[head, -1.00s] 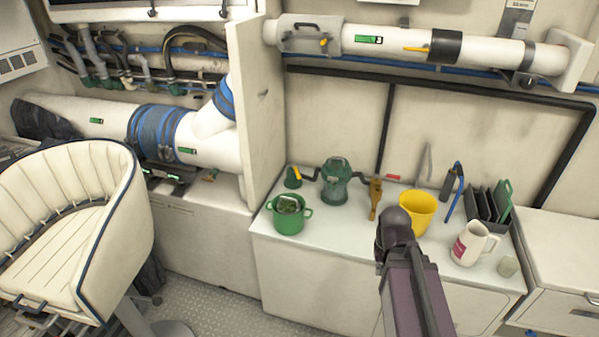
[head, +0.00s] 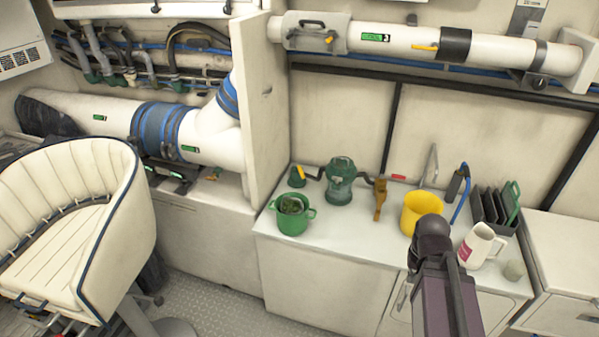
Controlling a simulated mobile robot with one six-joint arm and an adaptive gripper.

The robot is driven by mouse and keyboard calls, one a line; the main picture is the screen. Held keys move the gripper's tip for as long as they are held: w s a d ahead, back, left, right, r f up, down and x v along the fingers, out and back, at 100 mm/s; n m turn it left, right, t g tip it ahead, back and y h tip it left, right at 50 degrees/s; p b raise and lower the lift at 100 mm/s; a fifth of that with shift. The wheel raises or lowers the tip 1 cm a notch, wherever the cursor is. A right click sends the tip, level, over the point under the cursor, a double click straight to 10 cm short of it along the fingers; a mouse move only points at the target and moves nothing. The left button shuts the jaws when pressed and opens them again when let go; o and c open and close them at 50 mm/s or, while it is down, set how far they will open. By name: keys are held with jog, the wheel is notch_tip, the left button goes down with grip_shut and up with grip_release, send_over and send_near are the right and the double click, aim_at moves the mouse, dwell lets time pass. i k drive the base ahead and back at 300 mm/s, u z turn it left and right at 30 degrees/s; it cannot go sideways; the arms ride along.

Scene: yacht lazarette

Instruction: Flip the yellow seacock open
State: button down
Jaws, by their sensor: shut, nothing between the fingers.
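A green fitting with a small yellow lever (head: 300,172) stands at the back left of the counter; the lever is tilted. I cannot tell for certain which is the seacock. My dark arm rises from the bottom right in front of the counter, with its rounded joint near the yellow bucket. My gripper's fingers are not visible.
On the counter (head: 340,240) stand a green pot (head: 293,215), a yellow bucket (head: 420,209), a white jug (head: 478,246), a small cup (head: 514,270) and a dark rack (head: 492,208).

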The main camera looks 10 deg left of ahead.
aim_at(300, 171)
jog(key=u, duration=0.05)
jog(key=i, duration=1)
jog(key=z, duration=0.05)
